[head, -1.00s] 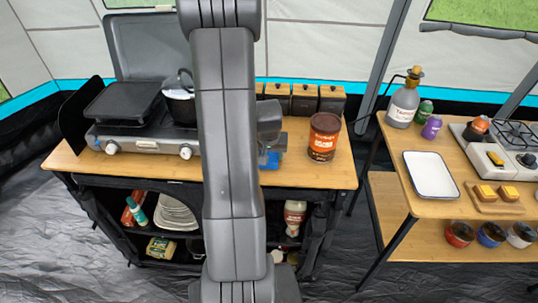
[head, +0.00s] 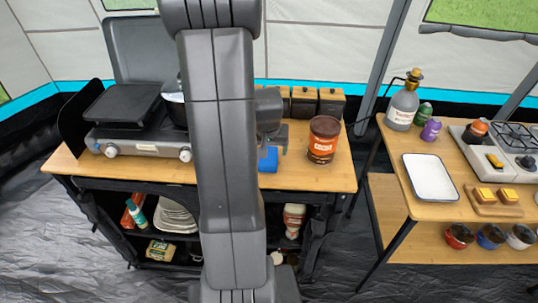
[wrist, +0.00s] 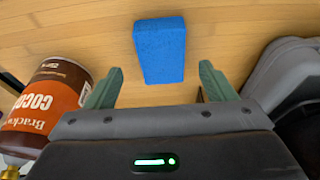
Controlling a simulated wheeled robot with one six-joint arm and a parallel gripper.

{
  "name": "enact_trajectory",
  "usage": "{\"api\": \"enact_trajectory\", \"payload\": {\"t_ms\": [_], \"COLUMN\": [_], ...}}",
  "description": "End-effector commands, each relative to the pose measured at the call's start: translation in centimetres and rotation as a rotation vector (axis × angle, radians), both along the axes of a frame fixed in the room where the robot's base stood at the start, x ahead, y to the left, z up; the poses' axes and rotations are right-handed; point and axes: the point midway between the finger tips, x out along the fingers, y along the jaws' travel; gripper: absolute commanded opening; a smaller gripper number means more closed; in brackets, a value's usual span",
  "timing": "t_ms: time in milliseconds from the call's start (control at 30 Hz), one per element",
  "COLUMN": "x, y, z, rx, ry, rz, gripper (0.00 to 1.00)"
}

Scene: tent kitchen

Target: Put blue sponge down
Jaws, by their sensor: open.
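The blue sponge (head: 268,160) lies on the wooden top of the left table (head: 338,176), near its front edge. In the wrist view the sponge (wrist: 160,52) shows whole, on the wood just beyond my fingertips. My gripper (wrist: 160,82) is open, with one green finger to each side and a gap between each finger and the sponge. In the head view my gripper (head: 270,138) is just above and behind the sponge, partly hidden by my arm.
A brown cocoa tin (head: 323,140) stands right of the sponge; it also shows at left in the wrist view (wrist: 50,98). A camping stove (head: 140,140) with a dark pot is to the left. Dark canisters (head: 304,102) stand behind. A second table with a white tray (head: 430,177) is at right.

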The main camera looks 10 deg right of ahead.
Motion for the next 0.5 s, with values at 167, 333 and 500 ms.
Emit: {"api": "enact_trajectory", "payload": {"t_ms": [167,333,500], "x": [-0.7,-1.3,-1.6], "y": [0.2,0.4,0.5], "z": [3.0,5.1,6.1], "rx": [-0.001,-0.001,-0.001], "ry": [-0.007,-0.006,-0.005], "rz": [0.001,0.002,0.002], "gripper": [0.77,0.77,0.77]}}
